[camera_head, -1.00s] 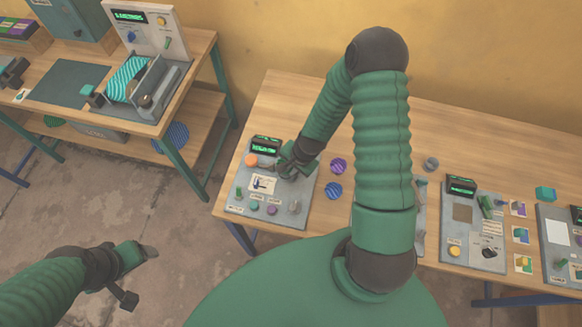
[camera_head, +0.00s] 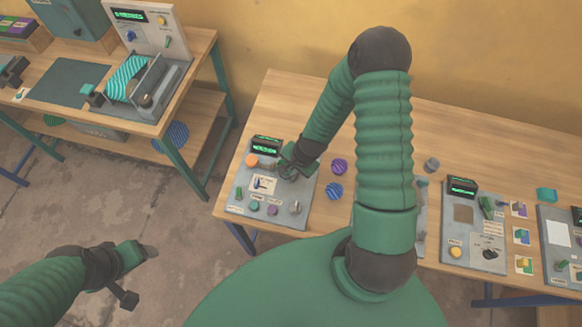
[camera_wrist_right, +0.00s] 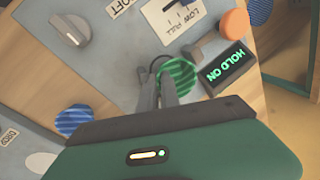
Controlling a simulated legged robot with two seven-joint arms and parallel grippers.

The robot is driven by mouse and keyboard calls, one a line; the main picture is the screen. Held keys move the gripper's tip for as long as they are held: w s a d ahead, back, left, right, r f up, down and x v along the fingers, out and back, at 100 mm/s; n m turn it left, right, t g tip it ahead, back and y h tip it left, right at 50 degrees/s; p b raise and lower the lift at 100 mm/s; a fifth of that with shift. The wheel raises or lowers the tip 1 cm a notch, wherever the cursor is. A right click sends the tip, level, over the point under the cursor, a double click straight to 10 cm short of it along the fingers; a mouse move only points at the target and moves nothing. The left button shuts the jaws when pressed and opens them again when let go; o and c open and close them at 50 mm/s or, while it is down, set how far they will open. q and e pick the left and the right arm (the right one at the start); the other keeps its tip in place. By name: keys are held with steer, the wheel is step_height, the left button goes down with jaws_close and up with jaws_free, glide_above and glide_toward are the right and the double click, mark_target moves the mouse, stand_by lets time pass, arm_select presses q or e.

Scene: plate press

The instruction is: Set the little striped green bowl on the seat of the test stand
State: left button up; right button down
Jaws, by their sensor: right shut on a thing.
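The little striped green bowl (camera_wrist_right: 180,76) shows between the fingers of my right gripper (camera_wrist_right: 168,88) in the right wrist view. The gripper is shut on it. In the head view my right gripper (camera_head: 288,170) is low over the test stand (camera_head: 242,178), a grey panel with an orange knob and green-lit displays; it hides most of the bowl. The bowl is over the panel between the display and the slider label. I cannot tell whether it touches the seat, which is hidden. My left gripper (camera_head: 142,276) is open and empty above the floor.
A purple striped bowl (camera_head: 338,167) and a blue striped bowl (camera_head: 333,190) lie on the table right of the stand. Other panels (camera_head: 470,215) stand further right. A second table (camera_head: 170,118) with a press is at the left. Bare tabletop (camera_head: 290,100) lies behind the stand.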

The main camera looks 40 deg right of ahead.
steer(key=shift+s+a+f, duration=0.15)
steer(key=shift+s, duration=0.25)
steer(key=shift+s+a+f, duration=0.1)
steer(key=shift+s+f, duration=0.05)
steer(key=shift+s, duration=0.2)
steer(key=c, duration=1.6)
jaws_free()
steer(key=shift+o, duration=0.5)
steer(key=shift+r, duration=0.1)
steer(key=r, duration=0.2)
steer(key=d+r, duration=0.1)
steer(key=r, duration=0.2)
arm_select(q)
steer(key=shift+s+d+r, duration=0.1)
steer(key=shift+s, duration=0.4)
arm_select(e)
steer(key=v, duration=1.1)
steer(key=shift+r, duration=0.45)
